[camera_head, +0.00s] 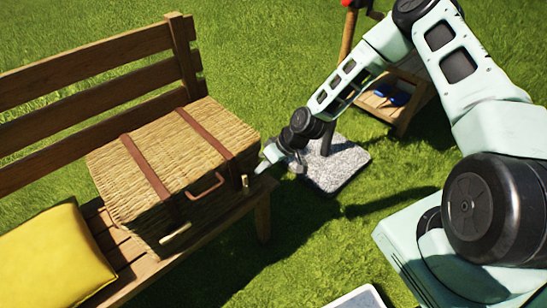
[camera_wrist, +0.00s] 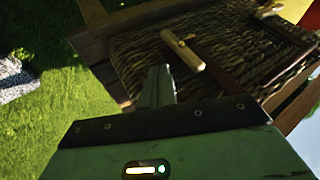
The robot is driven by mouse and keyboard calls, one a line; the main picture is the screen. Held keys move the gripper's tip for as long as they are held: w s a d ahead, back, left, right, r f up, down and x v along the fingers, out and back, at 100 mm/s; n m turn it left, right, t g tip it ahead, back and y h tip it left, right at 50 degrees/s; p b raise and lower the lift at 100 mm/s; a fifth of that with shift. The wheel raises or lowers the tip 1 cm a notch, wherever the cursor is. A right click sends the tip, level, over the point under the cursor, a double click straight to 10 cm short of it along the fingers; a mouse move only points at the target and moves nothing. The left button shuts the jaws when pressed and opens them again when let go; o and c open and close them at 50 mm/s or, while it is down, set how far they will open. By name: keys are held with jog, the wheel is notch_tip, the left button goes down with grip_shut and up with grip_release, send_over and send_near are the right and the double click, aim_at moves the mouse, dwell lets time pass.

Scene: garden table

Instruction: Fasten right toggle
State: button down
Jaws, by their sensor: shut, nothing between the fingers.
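A closed wicker picnic basket (camera_head: 165,155) with two brown leather straps sits on the wooden bench. The right toggle (camera_head: 245,182), a small pale wooden peg, stands at the basket's front near its right end. In the wrist view the right toggle (camera_wrist: 183,50) lies against the wicker, slanting, just beyond my fingertips. The left toggle (camera_head: 176,233) is a longer pale peg at the front left. My gripper (camera_head: 261,167) is shut and empty, at the basket's right front corner; its fingers (camera_wrist: 160,78) appear close to the right toggle. I cannot tell whether they touch it.
A brown carry handle (camera_head: 206,187) juts from the basket front between the toggles. A yellow cushion (camera_head: 52,262) lies on the bench at left. A post on a stone base (camera_head: 338,168) and a wooden shelf (camera_head: 385,105) stand behind my arm.

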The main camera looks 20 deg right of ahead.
aim_at(244, 177)
jog(key=shift+s+a+r, duration=0.1)
jog(key=shift+s+a, duration=0.15)
jog(key=shift+a, duration=0.4)
jog(key=shift+s+a, duration=0.2)
jog(key=shift+a, duration=0.45)
jog(key=shift+s+a+r+h+p, duration=0.15)
jog(key=shift+a+r+h+p, duration=0.2)
jog(key=shift+h+p, duration=0.55)
jog(key=shift+s+a+r+n+t+h+p, duration=0.1)
jog(key=shift+s+a+n+t+h+p, duration=0.2)
jog(key=shift+a+h, duration=0.35)
jog(key=shift+s+a+r+n+t+h+p, duration=0.1)
jog(key=shift+s+a+n+t+h+p, duration=0.15)
jog(key=shift+a+h, duration=0.35)
jog(key=shift+w+a, duration=0.1)
jog(key=shift+a, duration=0.05)
jog(key=shift+r, duration=0.15)
jog(key=shift+r+p, duration=0.6)
jog(key=shift+r, duration=0.1)
